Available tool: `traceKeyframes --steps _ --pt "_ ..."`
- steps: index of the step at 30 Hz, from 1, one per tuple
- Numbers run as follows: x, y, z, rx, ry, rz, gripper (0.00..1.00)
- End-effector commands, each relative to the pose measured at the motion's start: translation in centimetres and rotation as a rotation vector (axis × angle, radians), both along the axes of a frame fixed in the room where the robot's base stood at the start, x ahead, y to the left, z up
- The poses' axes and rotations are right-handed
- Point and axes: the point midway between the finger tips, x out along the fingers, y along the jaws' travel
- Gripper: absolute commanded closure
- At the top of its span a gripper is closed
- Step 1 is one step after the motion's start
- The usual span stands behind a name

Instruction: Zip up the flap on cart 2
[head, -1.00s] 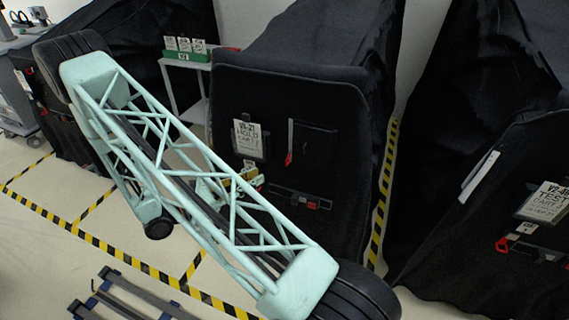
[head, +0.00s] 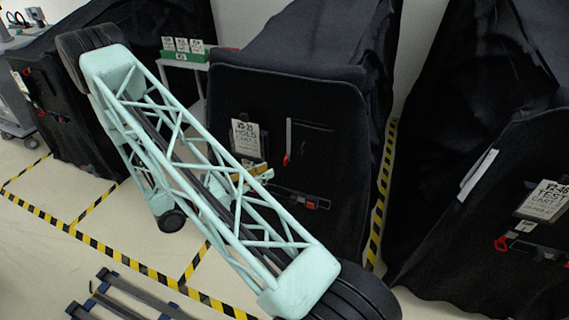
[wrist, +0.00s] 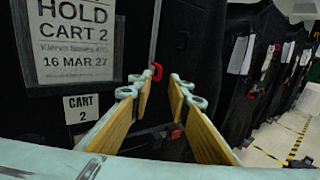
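Cart 2 (head: 330,90) stands in the middle of the head view under a black cover. Its front panel carries a HOLD CART 2 sign (head: 246,138), which also shows in the wrist view (wrist: 72,35). Right of the sign, a pale vertical strip (head: 289,135) ends in a red pull tab (head: 286,160). The red tab also shows in the wrist view (wrist: 157,71), just beyond the left fingertip. My gripper (wrist: 165,82) is open and empty, with its fingertips close to the panel. I cannot tell whether the left fingertip touches the tab. The flap's zipper line is hard to make out.
A red-ended buckle strap (head: 311,204) crosses the panel lower down. A TEST cart (head: 480,190) stands close on the right, and another covered cart (head: 65,120) on the left. Yellow-black tape (head: 130,260) marks the floor. A blue-grey frame (head: 120,295) lies at the front.

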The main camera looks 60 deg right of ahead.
Motion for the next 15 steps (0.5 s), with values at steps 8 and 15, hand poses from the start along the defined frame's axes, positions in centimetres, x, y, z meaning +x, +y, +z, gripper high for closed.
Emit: traceKeyframes --steps 8,15 --pt "-1.0 -2.4 0.0 0.000 -0.001 -0.001 0.83" --pt "-1.8 -4.3 0.0 0.000 0.000 -0.001 0.83"
